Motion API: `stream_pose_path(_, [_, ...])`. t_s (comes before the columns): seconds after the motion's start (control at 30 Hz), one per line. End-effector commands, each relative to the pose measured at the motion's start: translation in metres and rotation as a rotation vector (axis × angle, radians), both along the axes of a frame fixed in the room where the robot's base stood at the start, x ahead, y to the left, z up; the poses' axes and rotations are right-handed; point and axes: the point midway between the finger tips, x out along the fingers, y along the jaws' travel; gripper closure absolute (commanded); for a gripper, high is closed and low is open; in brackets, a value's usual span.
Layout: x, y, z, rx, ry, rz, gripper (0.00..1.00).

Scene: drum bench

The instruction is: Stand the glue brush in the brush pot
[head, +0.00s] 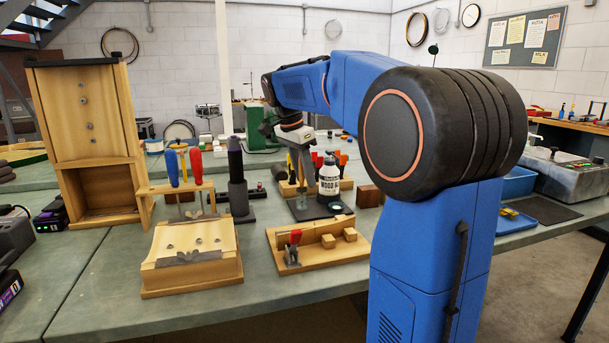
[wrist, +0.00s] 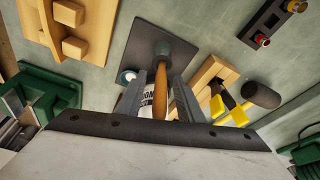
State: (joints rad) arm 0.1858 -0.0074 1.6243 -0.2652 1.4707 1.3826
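The glue brush (wrist: 161,92) shows in the wrist view as a brown wooden handle pointing toward my camera. My gripper (wrist: 159,78) has one finger on each side of the handle, with gaps that look visible on both sides. In the head view my gripper (head: 302,150) points down above a small clear pot (head: 302,203), which I take for the brush pot, on a dark mat (head: 319,212). In the wrist view the far end of the brush meets a grey round shape on the mat (wrist: 178,35); whether it is inside the pot is unclear.
A white glue bottle (head: 329,177) stands close beside my gripper. A wooden fixture with a red-handled clamp (head: 292,250) lies in front. A wooden stand (head: 175,190) holds screwdrivers at left, next to a dark cylinder (head: 237,180). A blue tray (head: 517,182) is at right.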

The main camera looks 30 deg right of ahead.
Motion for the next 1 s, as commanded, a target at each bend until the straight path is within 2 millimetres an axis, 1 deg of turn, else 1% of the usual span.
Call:
stream_pose_path(0.27, [0.000, 0.000, 0.001, 0.000, 0.000, 0.000, 0.66])
stream_pose_path(0.37, [0.000, 0.002, 0.008, 0.000, -0.001, 0.000, 0.66])
stream_pose_path(0.43, [0.001, 0.004, 0.016, 0.000, -0.002, 0.001, 0.66])
stream_pose_path(0.57, [0.001, 0.010, 0.037, -0.001, -0.003, 0.001, 0.66])
stream_pose_path(1.0, [0.000, 0.034, 0.122, -0.001, -0.003, 0.002, 0.66])
